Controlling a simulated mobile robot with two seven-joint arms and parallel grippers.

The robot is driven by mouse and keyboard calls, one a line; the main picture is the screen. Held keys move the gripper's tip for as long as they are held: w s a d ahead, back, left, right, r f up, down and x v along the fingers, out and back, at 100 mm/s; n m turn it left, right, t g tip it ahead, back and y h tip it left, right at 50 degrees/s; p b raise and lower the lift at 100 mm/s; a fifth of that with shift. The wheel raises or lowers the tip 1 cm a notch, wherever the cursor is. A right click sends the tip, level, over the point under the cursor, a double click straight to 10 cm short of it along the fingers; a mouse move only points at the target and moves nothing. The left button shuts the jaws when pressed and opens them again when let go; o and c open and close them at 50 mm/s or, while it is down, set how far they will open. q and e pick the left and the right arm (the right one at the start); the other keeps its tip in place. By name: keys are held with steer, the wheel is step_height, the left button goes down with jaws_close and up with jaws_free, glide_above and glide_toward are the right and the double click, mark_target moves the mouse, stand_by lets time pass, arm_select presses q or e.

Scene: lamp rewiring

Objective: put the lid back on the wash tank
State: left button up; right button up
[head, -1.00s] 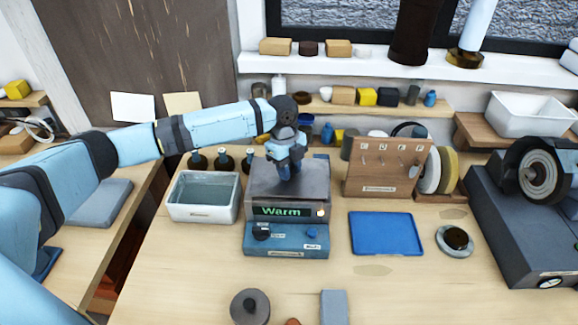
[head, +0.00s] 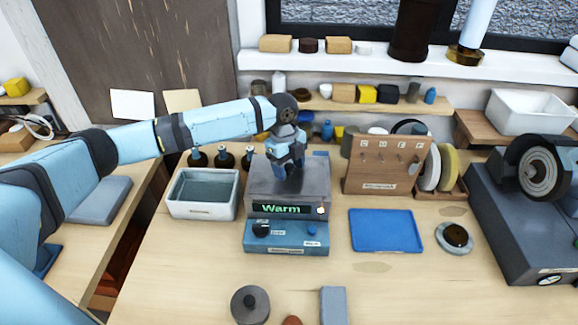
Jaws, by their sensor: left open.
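A boxy unit with a grey top, a lit "Warm" display and a blue base with knobs, which looks like the wash tank (head: 287,246), stands at the middle of the bench in the head view. Its flat grey top, which looks like the lid (head: 262,181), covers it; I cannot tell how closely it is seated. My left gripper (head: 290,171) points down over the middle of this top, its jaws open. Its fingertips are at or just above the surface; contact is unclear. My right gripper is out of view.
A white basin of liquid (head: 202,210) stands close left of the unit, with several dark bottles behind. A wooden hook rack (head: 378,188) stands behind right. A blue tray (head: 385,245) lies at right. A round dark weight (head: 250,305) and grey block (head: 333,306) lie in front.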

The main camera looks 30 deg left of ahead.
arm_select(q)
step_height(320, 180, up, 14)
steer(key=a+b, duration=0.1)
steer(key=a, duration=0.1)
steer(key=shift+w+f, duration=0.25)
steer(key=shift+w, duration=0.1)
steer(key=shift+s+f, duration=0.1)
